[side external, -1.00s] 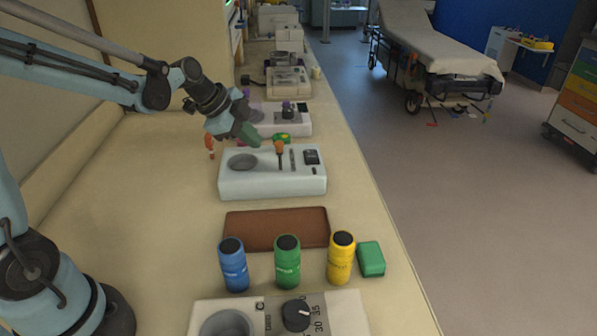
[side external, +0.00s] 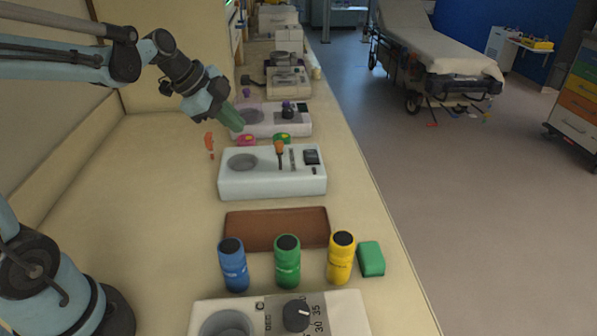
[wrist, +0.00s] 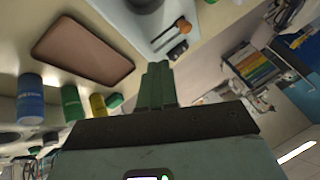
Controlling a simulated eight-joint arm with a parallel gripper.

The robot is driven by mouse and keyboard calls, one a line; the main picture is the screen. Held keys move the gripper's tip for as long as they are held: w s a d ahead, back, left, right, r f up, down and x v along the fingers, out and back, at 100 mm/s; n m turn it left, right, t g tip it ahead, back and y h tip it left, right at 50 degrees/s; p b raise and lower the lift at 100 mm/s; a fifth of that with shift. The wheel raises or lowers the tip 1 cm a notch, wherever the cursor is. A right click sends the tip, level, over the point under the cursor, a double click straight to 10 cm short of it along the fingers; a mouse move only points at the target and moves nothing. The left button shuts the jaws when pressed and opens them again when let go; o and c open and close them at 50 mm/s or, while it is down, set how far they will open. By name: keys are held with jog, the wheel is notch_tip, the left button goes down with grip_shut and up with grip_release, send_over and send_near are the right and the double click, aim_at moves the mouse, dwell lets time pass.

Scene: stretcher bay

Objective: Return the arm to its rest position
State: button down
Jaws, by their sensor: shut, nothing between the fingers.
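My gripper (side external: 233,121) is in the upper left of the side external view, raised above the counter behind the white device with the orange-handled lever. Its green fingers are together with nothing between them. In the wrist view the closed fingers (wrist: 157,86) point up the picture, clear of any object. My arm reaches in from the left edge.
A white device (side external: 272,185) stands mid-counter. Nearer are a brown tray (side external: 277,228), blue (side external: 233,265), green (side external: 287,262) and yellow (side external: 341,258) canisters, a green block (side external: 371,259) and another device (side external: 345,315). The counter's left side is largely bare.

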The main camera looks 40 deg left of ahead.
jog(key=s+d+f+n+y, duration=0.2)
jog(key=s+d+n, duration=0.5)
jog(key=s+n, duration=0.4)
jog(key=shift+s+f+n+t, duration=0.3)
jog(key=shift+f+n+t, duration=0.15)
jog(key=shift+n, duration=0.55)
jog(key=shift+w, duration=0.1)
